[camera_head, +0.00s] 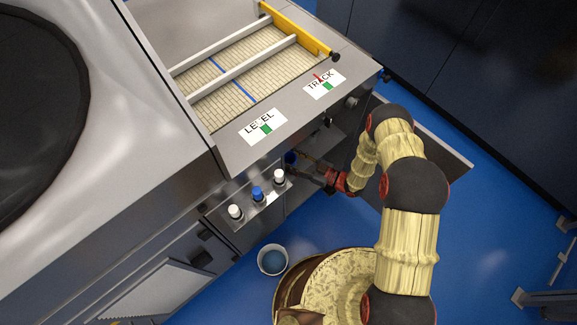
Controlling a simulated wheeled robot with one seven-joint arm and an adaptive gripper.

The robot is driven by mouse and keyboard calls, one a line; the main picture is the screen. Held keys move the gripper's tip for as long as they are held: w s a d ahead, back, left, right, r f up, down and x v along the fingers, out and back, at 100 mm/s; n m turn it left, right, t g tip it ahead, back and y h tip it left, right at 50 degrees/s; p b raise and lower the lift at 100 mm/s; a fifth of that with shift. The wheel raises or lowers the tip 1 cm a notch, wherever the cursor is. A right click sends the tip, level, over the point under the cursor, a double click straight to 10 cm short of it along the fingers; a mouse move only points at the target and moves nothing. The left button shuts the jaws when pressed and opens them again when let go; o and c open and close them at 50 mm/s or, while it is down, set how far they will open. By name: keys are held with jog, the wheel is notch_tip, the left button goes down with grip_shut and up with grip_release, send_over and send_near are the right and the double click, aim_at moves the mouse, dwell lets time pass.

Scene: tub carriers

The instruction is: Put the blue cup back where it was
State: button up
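A small dark blue cup (291,158) shows in the head view at the front of the machine, under the overhanging panel and partly in shadow. My gripper (305,166) reaches in from the right, its dark fingers pointing left at the cup. The fingertips are at or very near the cup's right side. The fingers are small and dark here, so I cannot tell whether they touch or grip it. What the cup stands on is hard to make out.
A ledge (220,218) left of the gripper carries two white-topped pieces (235,212) (279,176) and a blue-topped one (257,193). A panel labelled LEVEL and TRACK (300,110) overhangs the cup. A bucket (272,259) stands below on the blue floor. An open door (440,145) is behind my arm.

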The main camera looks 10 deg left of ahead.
aim_at(289, 162)
jog(key=shift+f+b, duration=0.75)
jog(key=shift+f, duration=1.75)
jog(key=shift+f, duration=0.2)
jog(key=o, duration=1.3)
jog(key=shift+o, duration=0.3)
